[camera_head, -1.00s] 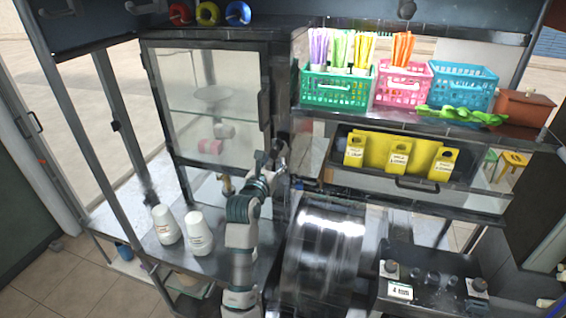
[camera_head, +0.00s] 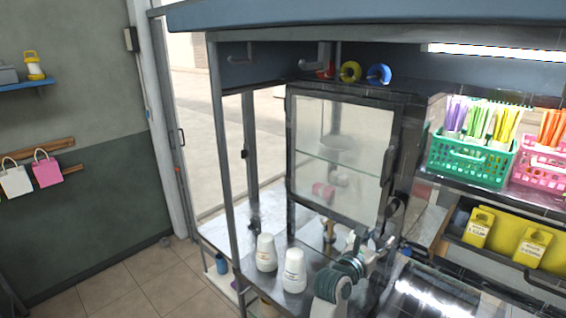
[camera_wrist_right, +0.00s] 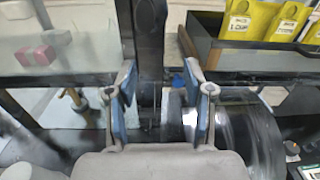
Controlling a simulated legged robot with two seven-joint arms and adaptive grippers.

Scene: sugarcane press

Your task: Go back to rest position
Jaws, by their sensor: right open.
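My right gripper (camera_head: 391,218) is raised in front of the right edge of the glass-door cabinet (camera_head: 345,150) in the head view, small and partly blurred. In the right wrist view its two blue-padded fingers (camera_wrist_right: 160,95) stand apart, with nothing between them. Behind the gap is a dark vertical post (camera_wrist_right: 150,60). My left gripper is not in the head view.
Two white bottles (camera_head: 280,262) stand on the metal counter left of my right arm. A shiny metal drum (camera_head: 430,300) is at the lower right. A green basket (camera_head: 470,160) and yellow holders (camera_head: 505,235) are at the right. Floor (camera_head: 130,285) shows clear at left.

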